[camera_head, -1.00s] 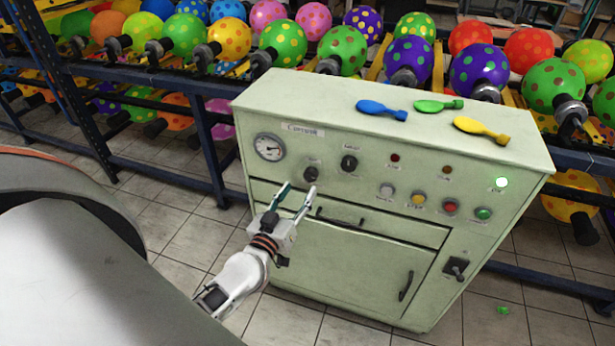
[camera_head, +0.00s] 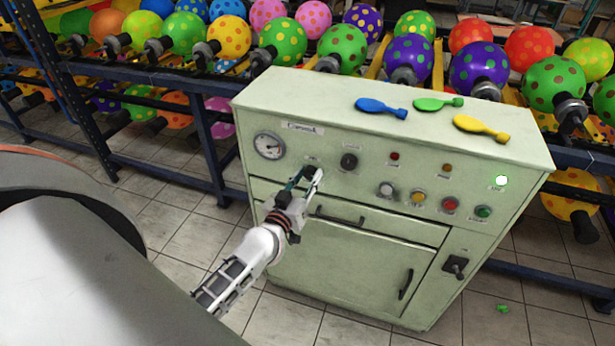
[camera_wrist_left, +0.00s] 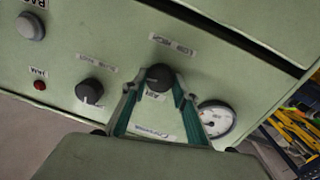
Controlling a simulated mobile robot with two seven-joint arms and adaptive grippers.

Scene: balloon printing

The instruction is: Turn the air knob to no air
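The air knob, a black round knob, sits on the upper front of the pale green machine (camera_head: 330,220). It shows in the left wrist view (camera_wrist_left: 158,76), with a small "AIR" label beside it. My left gripper (camera_head: 307,176) is at this knob. In the left wrist view its two teal-lined fingers (camera_wrist_left: 156,88) stand on either side of the knob, spread apart. Whether they touch it I cannot tell. The knob's pointer mark is not clear. My right gripper is not in view.
A second black knob (camera_head: 349,161) and a round gauge (camera_head: 269,145) flank the air knob. Several buttons and lamps are on the right of the panel. Three flat balloons, blue (camera_head: 381,108), green and yellow, lie on top. A rack of inflated balloons stands behind.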

